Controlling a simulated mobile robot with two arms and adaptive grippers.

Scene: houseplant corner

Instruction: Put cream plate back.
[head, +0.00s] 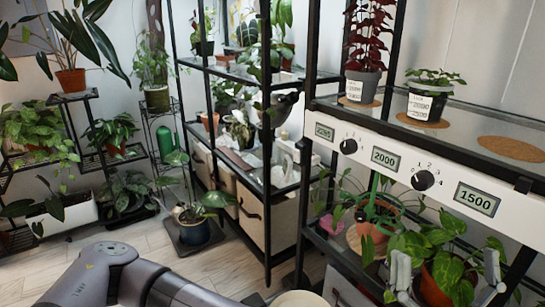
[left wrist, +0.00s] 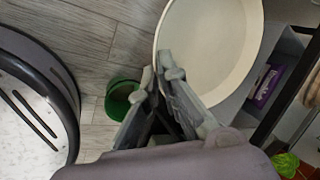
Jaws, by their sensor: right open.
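The cream plate (left wrist: 208,45) fills the upper middle of the left wrist view. In the head view only a strip of the plate (head: 300,299) shows at the bottom edge. My left gripper (left wrist: 157,72) has its fingertips close together at the plate's rim, one on each side, and appears to hold it over the floor. In the head view my left arm comes in at the bottom left and its gripper is out of frame. My right gripper (head: 446,268) is open at the lower right, its fingers apart in front of a potted plant (head: 435,290).
A black rack with dials and displays (head: 384,159) stands at the right, holding potted plants above and below. A bare cork mat (head: 512,149) lies on its upper shelf. A green pot (left wrist: 120,97) is near the left gripper. The wooden floor (head: 215,268) shows free room.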

